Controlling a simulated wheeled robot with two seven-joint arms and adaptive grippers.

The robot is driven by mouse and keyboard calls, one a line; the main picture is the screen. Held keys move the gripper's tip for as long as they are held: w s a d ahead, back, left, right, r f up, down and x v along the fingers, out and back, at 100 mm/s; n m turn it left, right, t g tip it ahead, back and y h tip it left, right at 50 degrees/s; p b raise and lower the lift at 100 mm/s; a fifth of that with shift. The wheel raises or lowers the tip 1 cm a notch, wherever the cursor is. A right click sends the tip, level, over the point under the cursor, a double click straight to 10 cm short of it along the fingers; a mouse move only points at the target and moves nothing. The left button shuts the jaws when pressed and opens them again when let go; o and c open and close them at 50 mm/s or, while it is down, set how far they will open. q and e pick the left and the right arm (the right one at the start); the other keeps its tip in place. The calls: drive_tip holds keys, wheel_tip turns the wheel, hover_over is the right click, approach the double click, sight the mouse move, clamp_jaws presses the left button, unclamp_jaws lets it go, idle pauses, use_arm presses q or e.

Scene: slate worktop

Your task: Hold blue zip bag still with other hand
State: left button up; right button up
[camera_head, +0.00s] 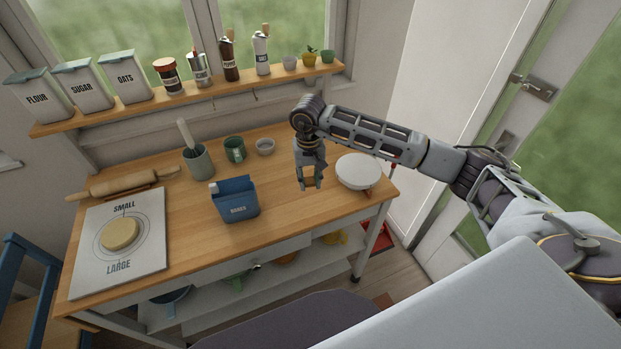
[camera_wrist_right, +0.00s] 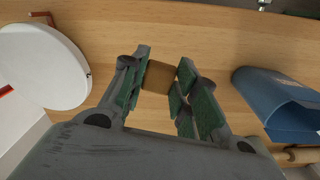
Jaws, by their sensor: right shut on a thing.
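A blue open-topped holder (camera_head: 236,203), with white lettering that seems to read BAGS, stands upright on the wooden worktop. It also shows at the right of the right wrist view (camera_wrist_right: 275,92). I cannot make out a separate blue zip bag. My right gripper (camera_head: 309,183) points down over the worktop, to the right of the blue holder and apart from it. In the right wrist view its fingers (camera_wrist_right: 160,85) are closed on a small brown block (camera_wrist_right: 160,76). My left gripper is not in view.
A round white disc-topped object (camera_head: 358,170) stands right of my right gripper. A grey crock (camera_head: 197,163), green cup (camera_head: 234,150) and small bowl (camera_head: 265,146) stand behind the blue holder. A white SMALL/LARGE board (camera_head: 88,255) with a dough disc (camera_head: 119,233) lies left, before a rolling pin (camera_head: 120,183).

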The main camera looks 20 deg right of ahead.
drive_tip(key=shift+w+a+n, duration=0.1)
drive_tip(key=shift+n, duration=1.1)
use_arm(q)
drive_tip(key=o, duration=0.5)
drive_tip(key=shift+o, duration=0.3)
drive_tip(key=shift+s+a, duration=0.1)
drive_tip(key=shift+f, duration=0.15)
use_arm(e)
drive_tip(key=shift+f, duration=0.15)
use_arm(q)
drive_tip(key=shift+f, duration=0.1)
use_arm(e)
drive_tip(key=shift+f, duration=0.1)
use_arm(q)
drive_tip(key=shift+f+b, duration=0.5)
drive_tip(key=shift+b, duration=0.25)
use_arm(e)
drive_tip(key=shift+f, duration=0.5)
use_arm(q)
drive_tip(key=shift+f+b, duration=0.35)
drive_tip(key=shift+b, duration=0.05)
use_arm(e)
drive_tip(key=shift+f, duration=0.4)
